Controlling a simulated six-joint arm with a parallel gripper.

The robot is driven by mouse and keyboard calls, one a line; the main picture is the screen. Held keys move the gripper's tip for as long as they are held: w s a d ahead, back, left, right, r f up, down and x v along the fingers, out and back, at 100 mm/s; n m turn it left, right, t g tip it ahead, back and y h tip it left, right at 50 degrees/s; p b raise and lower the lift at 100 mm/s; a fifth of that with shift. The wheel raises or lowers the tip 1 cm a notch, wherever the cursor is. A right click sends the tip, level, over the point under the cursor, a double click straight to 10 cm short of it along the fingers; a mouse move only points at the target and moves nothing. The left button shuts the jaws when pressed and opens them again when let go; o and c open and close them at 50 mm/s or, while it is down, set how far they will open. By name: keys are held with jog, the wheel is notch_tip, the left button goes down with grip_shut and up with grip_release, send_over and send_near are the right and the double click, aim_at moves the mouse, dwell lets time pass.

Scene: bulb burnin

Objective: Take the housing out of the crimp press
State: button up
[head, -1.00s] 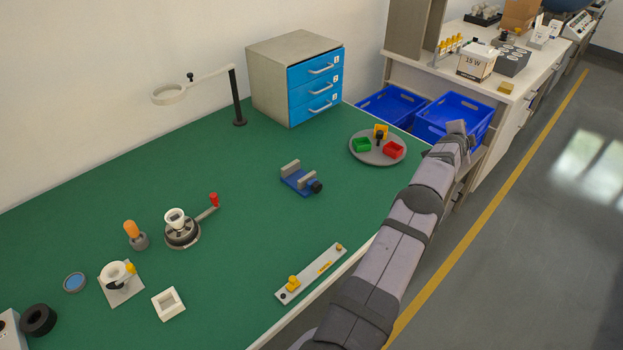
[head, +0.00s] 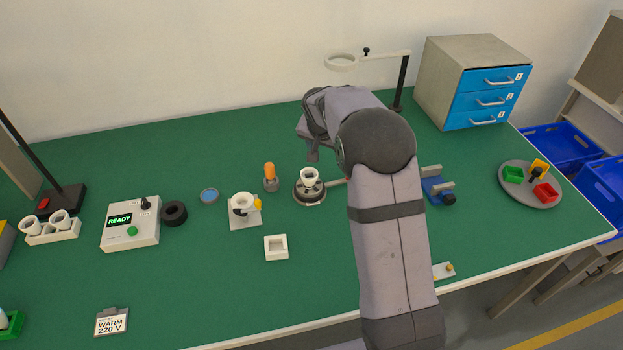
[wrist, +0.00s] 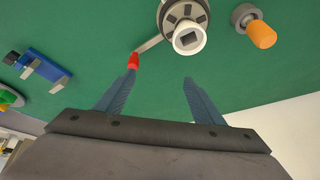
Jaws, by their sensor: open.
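The crimp press (head: 311,198) is a round dark base with a lever, standing mid-table. The white housing (head: 309,176) sits upright in its top. In the wrist view the housing (wrist: 189,38) shows a square opening at the upper middle, over the press's ring (wrist: 172,12). The press lever ends in a red knob (wrist: 134,61), which appears close to my left fingertip; I cannot tell if they touch. My gripper (wrist: 159,77) is open and empty, a short way from the housing. In the head view the gripper (head: 313,156) is partly hidden by my arm, behind the press.
An orange-topped tool (head: 270,176) stands left of the press. A white fixture (head: 244,212) and white square block (head: 276,247) are nearer the front. A blue vise (head: 436,188) is right of my arm, and a magnifier lamp (head: 342,62) stands behind.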

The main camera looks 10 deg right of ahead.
jog(key=s+a+n, duration=0.2)
jog(key=s+a, duration=0.1)
jog(key=a, duration=0.4)
jog(key=shift+p+x, duration=1.6)
jog(key=shift+x, duration=2.1)
jog(key=shift+c, duration=0.6)
jog(key=c, duration=1.1)
jog(key=shift+r, duration=0.1)
notch_tip(320, 180, up, 10)
jog(key=b, duration=0.3)
notch_tip(320, 180, up, 4)
jog(key=p, duration=0.4)
send_over(310, 176)
jog(key=shift+s+a+r, duration=0.15)
jog(key=shift+s+r, duration=0.05)
jog(key=shift+s, duration=0.15)
